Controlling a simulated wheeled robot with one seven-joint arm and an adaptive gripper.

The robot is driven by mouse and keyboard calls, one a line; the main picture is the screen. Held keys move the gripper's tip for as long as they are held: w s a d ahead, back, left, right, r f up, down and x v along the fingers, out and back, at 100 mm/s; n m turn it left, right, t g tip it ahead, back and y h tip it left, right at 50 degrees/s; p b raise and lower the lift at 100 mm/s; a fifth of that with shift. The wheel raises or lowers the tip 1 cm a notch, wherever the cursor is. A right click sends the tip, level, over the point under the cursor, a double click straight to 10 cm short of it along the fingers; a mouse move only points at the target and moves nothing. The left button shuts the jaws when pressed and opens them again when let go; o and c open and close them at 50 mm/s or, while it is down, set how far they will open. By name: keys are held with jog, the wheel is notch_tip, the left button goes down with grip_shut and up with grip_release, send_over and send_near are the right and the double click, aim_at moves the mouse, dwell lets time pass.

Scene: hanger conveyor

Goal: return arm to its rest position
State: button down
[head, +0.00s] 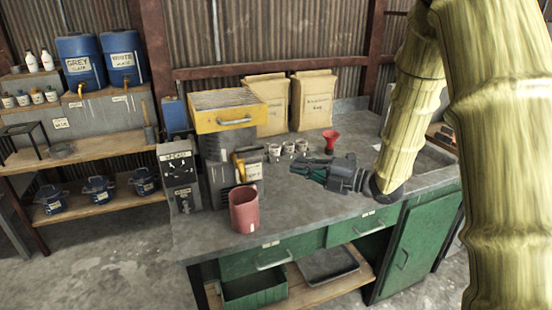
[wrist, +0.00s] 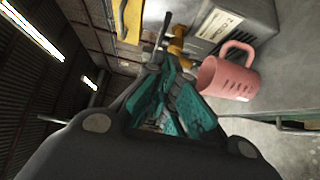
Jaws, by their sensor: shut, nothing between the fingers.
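My gripper (head: 305,172) reaches in from the right over the grey worktop in the head view, its fingers pointing left toward the yellow-topped machine. It is shut and empty. In the wrist view its teal fingers (wrist: 168,105) lie close together, with a pink mug (wrist: 228,78) beyond them to the right. In the head view the pink mug (head: 244,208) stands upright at the front left of the worktop, apart from my gripper. My arm (head: 412,95) is yellowish and segmented and covers part of the right side.
The machine (head: 228,118) with a brass tap stands behind the mug. Small cups (head: 288,148), a red funnel (head: 331,138) and two paper bags (head: 313,100) stand behind my gripper. A sink (head: 425,160) is at the right. Worktop (head: 300,222) in front is clear.

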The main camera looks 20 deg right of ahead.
jog(key=s+a+f+m+g+h, duration=0.1)
jog(key=s+f+m+h, duration=0.3)
jog(key=f, duration=0.6)
jog(key=s+a+f+m+g+h, duration=0.1)
jog(key=f+m+h, duration=0.1)
jog(key=f+m, duration=0.65)
jog(key=s+a+f+m+g+h, duration=0.1)
jog(key=s+a+f+m+h, duration=0.15)
jog(key=f, duration=1.05)
jog(key=s+a+f+m+g+h, duration=0.1)
jog(key=s+f+m+g, duration=0.2)
jog(key=s+f, duration=0.3)
jog(key=s+f+m+g+h, duration=0.2)
jog(key=s+f+m, duration=0.3)
jog(key=s, duration=1)
jog(key=s+a+f+m+g+h, duration=0.1)
jog(key=s+f+m+g, duration=0.3)
jog(key=s+f, duration=0.3)
jog(key=s, duration=0.4)
jog(key=shift+s+a+f+m+g, duration=0.25)
jog(key=shift+s+a+m+g, duration=0.05)
jog(key=shift+s+a+g, duration=0.1)
jog(key=shift+w, duration=0.1)
